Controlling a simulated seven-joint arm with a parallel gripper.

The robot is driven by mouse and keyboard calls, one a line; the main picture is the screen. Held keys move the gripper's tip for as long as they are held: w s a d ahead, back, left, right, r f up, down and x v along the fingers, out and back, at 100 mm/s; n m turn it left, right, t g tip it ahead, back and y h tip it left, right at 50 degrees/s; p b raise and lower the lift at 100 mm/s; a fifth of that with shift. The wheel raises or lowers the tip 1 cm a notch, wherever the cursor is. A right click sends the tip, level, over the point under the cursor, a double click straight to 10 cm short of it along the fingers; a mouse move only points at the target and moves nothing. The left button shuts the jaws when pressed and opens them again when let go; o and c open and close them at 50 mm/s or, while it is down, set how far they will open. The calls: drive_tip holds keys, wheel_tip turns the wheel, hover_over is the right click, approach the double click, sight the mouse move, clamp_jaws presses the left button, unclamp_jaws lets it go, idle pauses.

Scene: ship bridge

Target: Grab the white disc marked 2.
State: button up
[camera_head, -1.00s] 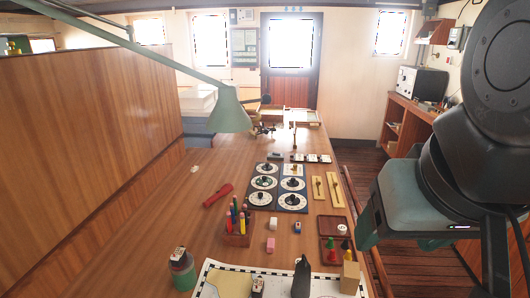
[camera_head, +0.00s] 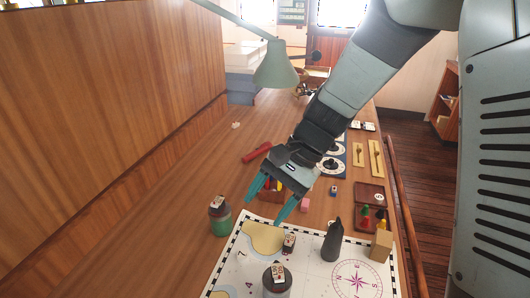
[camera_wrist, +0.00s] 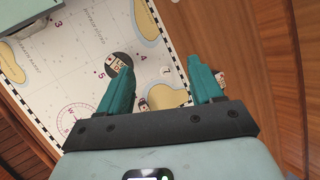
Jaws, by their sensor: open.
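My gripper (camera_head: 265,211) is open and empty. It points down over the far left corner of the chart (camera_head: 306,268), and its two teal fingers also show in the wrist view (camera_wrist: 159,66). A small white disc (camera_head: 379,196) appears to lie in the brown tray (camera_head: 366,189) at the right, well away from my gripper. I cannot read a 2 on it, and it does not show in the wrist view.
A green jar (camera_head: 220,220), a small block (camera_head: 289,242) and a dark cylinder (camera_head: 277,284) stand near my gripper. A dark grey figure (camera_head: 332,243) and a wooden block (camera_head: 381,245) stand to the right. A pencil holder is partly behind my fingers.

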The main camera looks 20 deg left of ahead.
drive_tip(key=s+a+f+m+g+y, duration=0.1)
drive_tip(key=s+a+f+m+g, duration=0.1)
drive_tip(key=a+f, duration=0.3)
drive_tip(key=s+a+f+m+g+y, duration=0.1)
drive_tip(key=a+f, duration=0.4)
drive_tip(key=f, duration=0.5)
drive_tip(key=s+a+f+m+g+y, duration=0.2)
drive_tip(key=s+a+f+m, duration=0.1)
drive_tip(key=f, duration=0.4)
drive_tip(key=shift+s+a+f+g, duration=0.15)
drive_tip(key=shift+s+a+f, duration=0.05)
drive_tip(key=shift+s+a, duration=0.25)
drive_tip(key=shift+s+a+f+g, duration=0.15)
drive_tip(key=shift+s+a+f, duration=0.05)
drive_tip(key=shift+s+a, duration=0.25)
drive_tip(key=x, duration=1)
drive_tip(key=shift+a+f, duration=0.3)
drive_tip(key=c, duration=1.1)
